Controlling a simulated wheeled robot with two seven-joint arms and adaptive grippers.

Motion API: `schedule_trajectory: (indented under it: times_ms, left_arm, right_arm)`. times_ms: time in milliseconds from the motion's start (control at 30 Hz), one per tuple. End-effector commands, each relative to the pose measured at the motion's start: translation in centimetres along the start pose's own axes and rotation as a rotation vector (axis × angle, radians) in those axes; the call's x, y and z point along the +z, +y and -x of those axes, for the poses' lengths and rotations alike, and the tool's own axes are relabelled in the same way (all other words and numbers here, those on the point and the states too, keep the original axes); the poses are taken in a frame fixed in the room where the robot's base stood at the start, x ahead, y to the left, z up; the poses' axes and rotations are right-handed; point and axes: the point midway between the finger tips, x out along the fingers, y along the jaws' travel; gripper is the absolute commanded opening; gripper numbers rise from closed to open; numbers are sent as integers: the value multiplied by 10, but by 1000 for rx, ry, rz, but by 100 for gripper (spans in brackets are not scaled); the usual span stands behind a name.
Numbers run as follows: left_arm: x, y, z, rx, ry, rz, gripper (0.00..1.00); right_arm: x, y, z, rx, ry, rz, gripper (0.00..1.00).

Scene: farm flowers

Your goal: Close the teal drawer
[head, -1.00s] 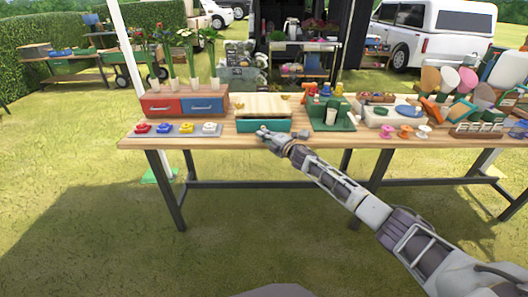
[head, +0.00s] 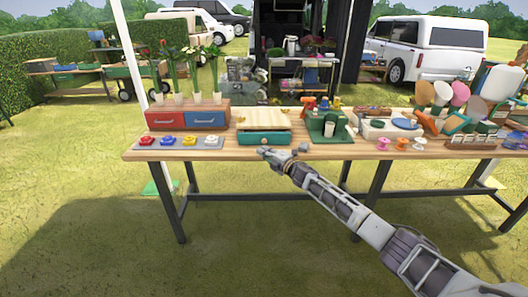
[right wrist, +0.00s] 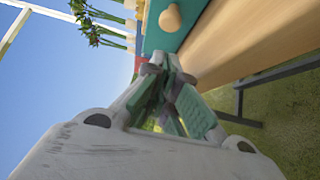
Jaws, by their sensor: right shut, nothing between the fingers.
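The teal drawer (head: 264,138) is in a small box with a pale wooden top (head: 263,118), at the front of the table. Its front faces me; I cannot tell how far it stands out. In the right wrist view the teal front (right wrist: 158,38) with a round wooden knob (right wrist: 170,16) is just beyond my fingers. My right gripper (head: 264,152) is shut and empty, just in front of and below the drawer front; it also shows in the right wrist view (right wrist: 170,62). I cannot tell whether it touches the drawer. My left gripper is not in view.
A red and blue drawer unit (head: 188,117) with flower vases stands left of the box. A tray of coloured knobs (head: 168,140) lies before it. A green stand (head: 328,126) is close on the right. The wooden table's (head: 215,153) front edge is near my gripper.

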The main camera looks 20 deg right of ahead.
Motion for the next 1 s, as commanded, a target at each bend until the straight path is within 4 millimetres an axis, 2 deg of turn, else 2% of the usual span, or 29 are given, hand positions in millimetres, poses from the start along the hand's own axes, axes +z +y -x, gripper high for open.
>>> schedule_trajectory:
  times_ms: [100, 500, 1000]
  left_arm:
    - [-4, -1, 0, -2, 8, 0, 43]
    - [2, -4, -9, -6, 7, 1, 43]
    - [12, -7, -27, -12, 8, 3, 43]
  right_arm:
    - [0, 0, 2, 0, 0, 0, 0]
    - [0, 0, 18, 0, 0, -1, 0]
    - [0, 0, 57, 0, 0, -1, 0]
